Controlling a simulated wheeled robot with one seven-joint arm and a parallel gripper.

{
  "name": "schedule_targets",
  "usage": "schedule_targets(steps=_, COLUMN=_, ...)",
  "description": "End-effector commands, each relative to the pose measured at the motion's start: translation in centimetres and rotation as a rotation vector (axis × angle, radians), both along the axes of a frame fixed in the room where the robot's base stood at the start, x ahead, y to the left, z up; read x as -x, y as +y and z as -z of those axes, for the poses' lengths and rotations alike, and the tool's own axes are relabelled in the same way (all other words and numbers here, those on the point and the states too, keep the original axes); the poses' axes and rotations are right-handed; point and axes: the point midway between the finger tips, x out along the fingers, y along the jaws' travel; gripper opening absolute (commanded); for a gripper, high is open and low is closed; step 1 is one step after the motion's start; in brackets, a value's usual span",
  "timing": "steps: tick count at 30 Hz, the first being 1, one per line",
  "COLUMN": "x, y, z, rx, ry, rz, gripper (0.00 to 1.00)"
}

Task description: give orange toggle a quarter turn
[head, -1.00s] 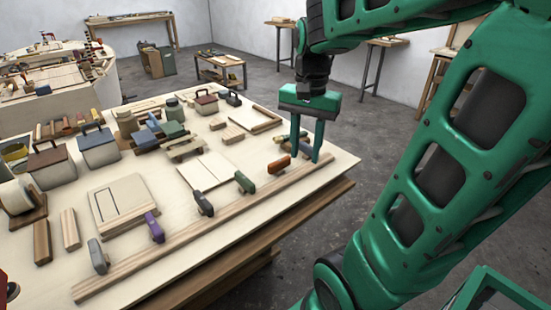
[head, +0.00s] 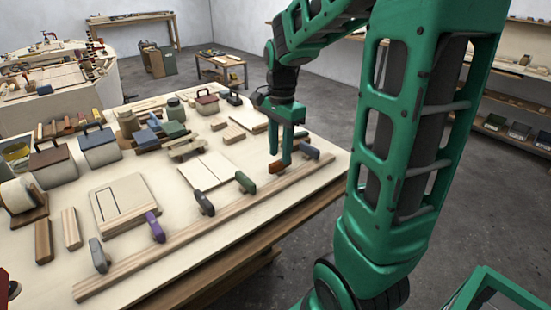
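The orange toggle (head: 277,167) stands on the long wooden strip (head: 215,218) along the table's right edge, between a green toggle and a blue one. My gripper (head: 280,158) points down right at the orange toggle. A gap shows between its two fingers, one behind the toggle and one by its right end. The fingertips partly hide the toggle. I cannot tell whether they touch it.
The blue toggle (head: 310,151) is close to the right of my gripper. The green toggle (head: 244,181), dark grey toggle (head: 204,203), purple toggle (head: 155,227) and grey toggle (head: 98,255) line the same strip. Flat pale boards (head: 206,171) lie behind it.

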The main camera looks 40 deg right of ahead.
Motion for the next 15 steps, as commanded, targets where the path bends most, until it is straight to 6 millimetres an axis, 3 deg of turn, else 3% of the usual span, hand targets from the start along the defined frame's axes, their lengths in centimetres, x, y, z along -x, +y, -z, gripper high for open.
schedule_targets(steps=6, x=0.0, y=0.0, z=2.2, rx=0.0, ry=0.001, rz=0.001, gripper=0.33)
schedule_targets(steps=15, x=0.1, y=0.0, z=2.6, rx=0.0, ry=0.001, rz=0.001, gripper=0.33)
